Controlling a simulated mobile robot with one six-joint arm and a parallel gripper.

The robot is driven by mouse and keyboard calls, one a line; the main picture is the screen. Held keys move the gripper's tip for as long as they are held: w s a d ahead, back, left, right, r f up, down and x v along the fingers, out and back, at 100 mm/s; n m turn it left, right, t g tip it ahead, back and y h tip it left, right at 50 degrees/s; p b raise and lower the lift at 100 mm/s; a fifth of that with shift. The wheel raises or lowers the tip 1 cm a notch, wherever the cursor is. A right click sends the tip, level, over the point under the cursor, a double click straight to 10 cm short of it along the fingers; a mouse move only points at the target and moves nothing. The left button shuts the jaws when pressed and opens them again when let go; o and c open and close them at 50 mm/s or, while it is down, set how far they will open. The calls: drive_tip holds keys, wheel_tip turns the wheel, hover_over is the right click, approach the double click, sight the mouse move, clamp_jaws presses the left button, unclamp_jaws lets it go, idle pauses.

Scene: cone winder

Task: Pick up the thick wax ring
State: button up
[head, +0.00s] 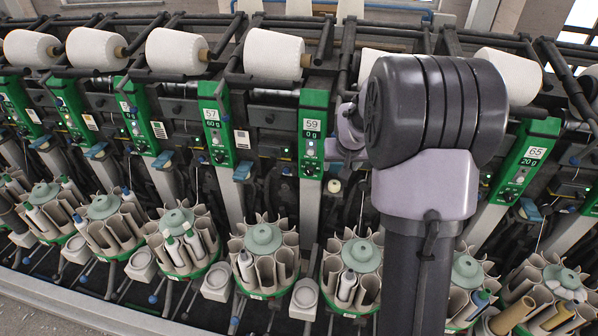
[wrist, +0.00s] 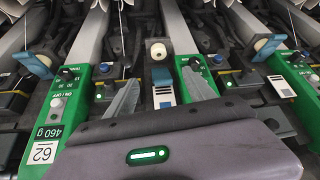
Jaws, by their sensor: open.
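In the wrist view a thick cream wax ring (wrist: 158,52) with a dark centre hole sits on the machine front, just above a small white-and-blue part. My gripper (wrist: 158,92) is open, with its two grey fingers spread and nothing between them. The ring lies beyond the fingertips, roughly midway between them and apart from both. In the head view a small cream ring (head: 334,186) shows left of my arm; I cannot tell if it is the same one.
Other pale discs sit at blue brackets, left (wrist: 23,60) and right (wrist: 266,44). A green panel marked 62 (wrist: 62,125) is close to my left finger; another green panel (wrist: 198,80) is by the right. White yarn cones (head: 272,54) line the top, tube magazines (head: 264,240) the bottom.

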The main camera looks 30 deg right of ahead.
sight(335, 184)
drive_tip(key=b+x, duration=0.1)
drive_tip(key=x, duration=0.7)
drive_tip(key=b+x, duration=0.1)
drive_tip(key=x, duration=0.7)
drive_tip(key=shift+s+f+b, duration=0.1)
drive_tip(key=shift+f+b, duration=0.2)
drive_tip(key=shift+f, duration=0.05)
drive_tip(key=shift+s+r, duration=0.1)
drive_tip(key=shift+c, duration=0.4)
clamp_jaws()
drive_tip(key=shift+r, duration=0.1)
